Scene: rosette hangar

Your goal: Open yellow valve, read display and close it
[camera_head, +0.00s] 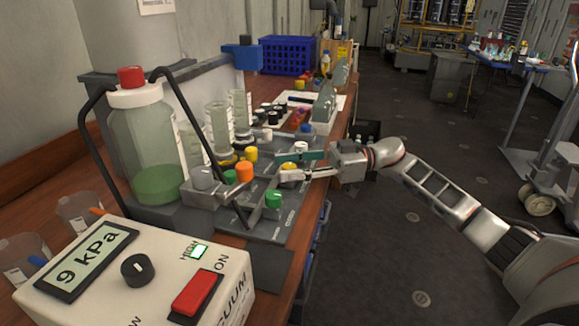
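A white vacuum unit in the near left has a display (88,262) that reads 9 kPa. A grey valve panel (268,228) behind it carries several coloured knobs. One yellow knob (289,167) sits at the panel's right side, partly hidden by my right gripper. Another yellow knob (251,155) stands further left. My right gripper (291,167) reaches in from the right, its two fingers apart on either side of the right yellow knob. I cannot tell whether they press on it. My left gripper is not in view.
An orange knob (244,171), a green knob (273,198) and a white knob (301,147) are close to the gripper. A large bottle with green liquid (155,180) stands in a black frame at left. A blue crate (287,55) is at the back. Open floor lies right.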

